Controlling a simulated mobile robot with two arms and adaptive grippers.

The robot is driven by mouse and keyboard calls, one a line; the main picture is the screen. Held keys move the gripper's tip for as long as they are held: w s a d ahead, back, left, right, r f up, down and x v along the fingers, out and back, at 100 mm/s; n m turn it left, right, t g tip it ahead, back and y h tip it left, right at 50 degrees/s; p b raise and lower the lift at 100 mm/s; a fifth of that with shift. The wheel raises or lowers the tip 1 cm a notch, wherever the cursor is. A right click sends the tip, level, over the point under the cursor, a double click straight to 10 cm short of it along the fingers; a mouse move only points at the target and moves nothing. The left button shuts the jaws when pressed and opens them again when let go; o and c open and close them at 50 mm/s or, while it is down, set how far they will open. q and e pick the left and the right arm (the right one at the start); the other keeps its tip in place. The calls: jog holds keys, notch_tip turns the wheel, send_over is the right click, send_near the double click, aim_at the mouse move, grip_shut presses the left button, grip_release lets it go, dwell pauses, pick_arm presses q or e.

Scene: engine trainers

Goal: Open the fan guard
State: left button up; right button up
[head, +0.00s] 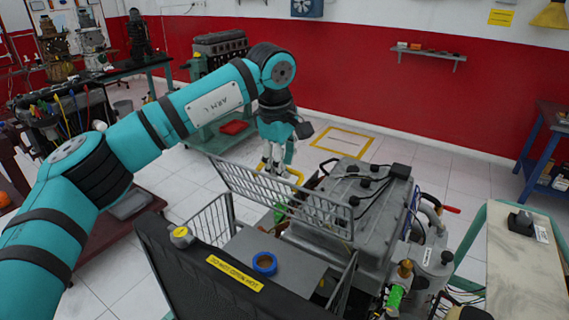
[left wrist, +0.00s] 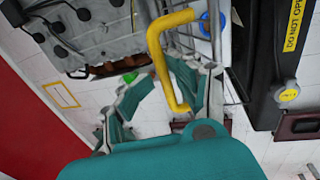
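The fan guard (head: 280,193) is a grey wire grate standing tilted in front of the engine (head: 345,205) in the head view. In the left wrist view, a bent yellow handle (left wrist: 168,62) crosses in front of the fingers of my left gripper (left wrist: 168,80). The fingertips come close to the handle, but I cannot tell whether they clasp it. In the head view, my left gripper (head: 275,165) points down just behind the guard's upper edge. My right gripper is not in view.
A black radiator panel (head: 200,265) with a yellow label stands at the front; a blue tape roll (head: 264,263) lies behind it. A side grate (head: 212,220) is at the guard's left. A workbench (head: 525,265) is at right.

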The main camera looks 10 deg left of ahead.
pick_arm(q)
notch_tip(320, 180, up, 11)
jog(key=s, duration=0.2)
jog(key=shift+a+r, duration=0.2)
jog(key=shift+a, duration=0.1)
jog(key=shift+s, duration=0.1)
